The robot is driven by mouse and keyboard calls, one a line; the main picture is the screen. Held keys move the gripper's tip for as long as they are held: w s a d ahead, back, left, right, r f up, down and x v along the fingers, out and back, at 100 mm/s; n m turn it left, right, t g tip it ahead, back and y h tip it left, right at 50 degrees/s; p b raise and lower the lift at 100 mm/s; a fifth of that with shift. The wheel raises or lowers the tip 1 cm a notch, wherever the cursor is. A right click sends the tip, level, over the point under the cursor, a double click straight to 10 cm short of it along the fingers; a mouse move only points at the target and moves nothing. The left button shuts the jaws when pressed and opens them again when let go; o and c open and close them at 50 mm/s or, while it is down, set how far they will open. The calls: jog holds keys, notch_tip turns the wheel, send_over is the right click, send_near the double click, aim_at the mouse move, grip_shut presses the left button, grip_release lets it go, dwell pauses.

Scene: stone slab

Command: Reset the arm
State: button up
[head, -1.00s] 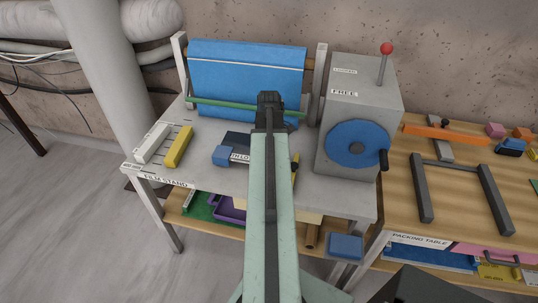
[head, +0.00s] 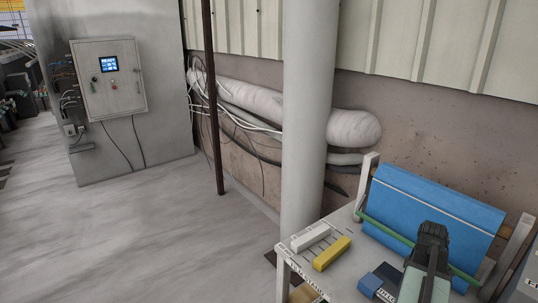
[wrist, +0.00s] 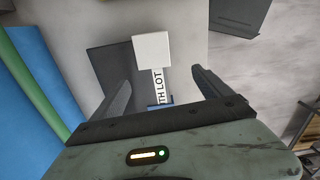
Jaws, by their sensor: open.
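My gripper (head: 433,233) shows at the lower right of the head view, above the light-topped stand and in front of the blue roll (head: 437,205). In the wrist view my gripper (wrist: 161,78) has its two dark fingers spread wide. Beneath them lie a dark plate (wrist: 110,62), a white square piece (wrist: 152,50) and a label reading "TH LOT" (wrist: 159,88). Nothing appears clamped between the fingers. Most of my arm is cut off by the bottom of the head view.
The stand carries a white bar (head: 310,237), a yellow bar (head: 332,253) and a blue block (head: 370,284). A thick grey column (head: 307,120) rises behind it. A control cabinet (head: 108,78) is at the far left. The floor (head: 170,240) between is clear.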

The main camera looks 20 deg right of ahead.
jog(key=w+a+f+n+b, duration=0.1)
jog(key=w+a+n, duration=0.2)
jog(key=w+a, duration=0.75)
jog(key=w+a+n, duration=0.2)
jog(key=w+a, duration=0.5)
jog(key=a, duration=0.7)
jog(key=a+f+m, duration=0.1)
jog(key=a+m, duration=0.8)
jog(key=a, duration=1.4)
jog(key=shift+w+m+b, duration=0.15)
jog(key=shift+m+b, duration=0.15)
jog(key=shift+b, duration=0.15)
